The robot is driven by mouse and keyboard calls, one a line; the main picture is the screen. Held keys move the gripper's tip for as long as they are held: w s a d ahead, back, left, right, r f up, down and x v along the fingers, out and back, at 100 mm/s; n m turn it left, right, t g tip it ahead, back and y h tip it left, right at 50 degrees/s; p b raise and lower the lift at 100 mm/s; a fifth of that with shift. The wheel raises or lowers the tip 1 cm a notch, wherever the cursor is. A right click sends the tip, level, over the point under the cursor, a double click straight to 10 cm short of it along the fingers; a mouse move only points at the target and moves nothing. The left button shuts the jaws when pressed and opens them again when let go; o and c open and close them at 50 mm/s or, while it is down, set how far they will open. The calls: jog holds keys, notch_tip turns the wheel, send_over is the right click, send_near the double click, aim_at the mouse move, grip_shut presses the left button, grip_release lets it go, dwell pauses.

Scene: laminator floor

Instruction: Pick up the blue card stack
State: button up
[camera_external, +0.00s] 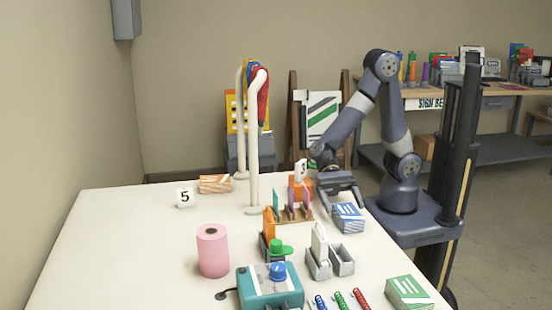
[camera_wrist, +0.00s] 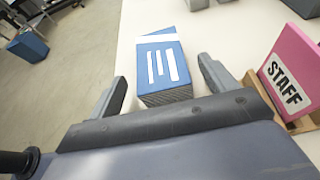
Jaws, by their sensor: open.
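The blue card stack (camera_external: 348,217) has white stripes and a white band. It sits on the white table (camera_external: 110,240) near its right edge in the external view. In the wrist view the blue card stack (camera_wrist: 160,65) lies just ahead of my gripper, roughly between the two finger lines. My gripper (camera_external: 340,196) is above and close to the stack in the external view. In the wrist view my gripper (camera_wrist: 165,85) has its fingers spread apart, with one on each side of the stack's near end. I cannot tell whether either finger touches it.
A wooden rack (camera_external: 294,213) with coloured cards stands just left of the stack; its pink STAFF card (camera_wrist: 287,72) shows close to the right finger. A grey double holder (camera_external: 330,262) and a green card stack (camera_external: 408,291) are nearer the camera. The table's left part is fairly clear.

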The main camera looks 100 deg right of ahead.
aim_at(347, 210)
jog(key=x, duration=0.4)
jog(key=shift+a+r, duration=0.25)
jog(key=shift+a, duration=0.25)
jog(key=c, duration=1.1)
jog(key=shift+c, duration=0.2)
